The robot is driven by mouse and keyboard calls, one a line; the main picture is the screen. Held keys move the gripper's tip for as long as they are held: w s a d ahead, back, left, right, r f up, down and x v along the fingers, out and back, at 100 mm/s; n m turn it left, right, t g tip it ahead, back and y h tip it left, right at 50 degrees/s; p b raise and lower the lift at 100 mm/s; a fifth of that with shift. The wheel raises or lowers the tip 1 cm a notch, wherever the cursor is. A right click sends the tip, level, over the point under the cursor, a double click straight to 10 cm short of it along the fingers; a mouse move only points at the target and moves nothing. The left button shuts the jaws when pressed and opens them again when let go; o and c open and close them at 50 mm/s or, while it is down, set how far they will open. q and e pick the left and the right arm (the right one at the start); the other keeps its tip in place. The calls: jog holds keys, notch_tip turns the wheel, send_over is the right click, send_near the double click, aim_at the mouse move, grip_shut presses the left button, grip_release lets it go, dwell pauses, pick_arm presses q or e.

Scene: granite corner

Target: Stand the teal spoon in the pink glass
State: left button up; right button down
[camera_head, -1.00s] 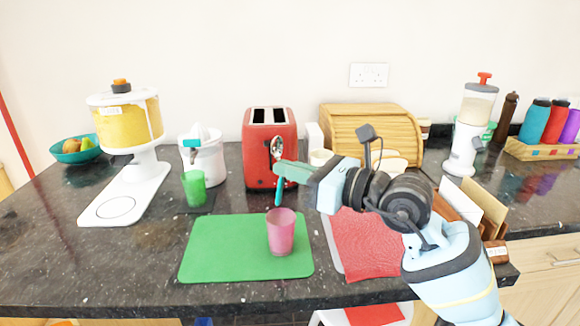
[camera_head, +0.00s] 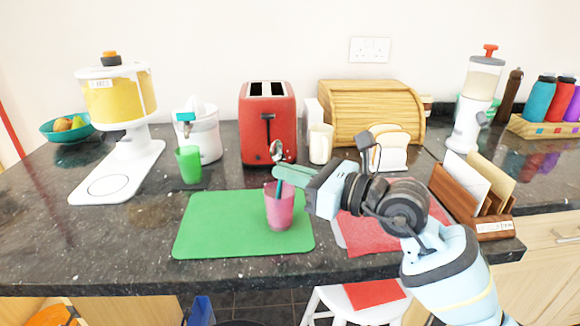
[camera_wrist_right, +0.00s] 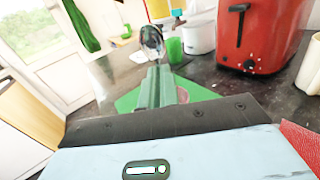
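The pink glass (camera_head: 280,212) stands upright on the green mat (camera_head: 215,225). My right gripper (camera_head: 279,172) is shut on the teal spoon (camera_head: 277,152) just above the glass rim. The spoon is upright, its bowl up above the fingers and its teal handle reaching down into the glass, seen through the pink wall. In the right wrist view the spoon's metal bowl (camera_wrist_right: 152,40) rises beyond the green fingers (camera_wrist_right: 158,85), and the glass is mostly hidden behind them. My left gripper is not in view.
The red toaster (camera_head: 267,125) stands behind the mat, with a cream cup (camera_head: 320,144) beside it. A green glass (camera_head: 189,165) stands to the left. A red cloth (camera_head: 375,232) and a wooden letter holder (camera_head: 470,195) lie to the right.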

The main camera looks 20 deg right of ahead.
jog(key=shift+f, duration=0.25)
jog(key=c, duration=2.1)
grip_release()
jog(key=o, duration=0.5)
jog(key=shift+o, duration=0.2)
jog(key=v, duration=0.7)
jog(key=shift+s+d+b, duration=0.25)
jog(key=shift+s+b, duration=0.05)
jog(key=shift+b, duration=0.15)
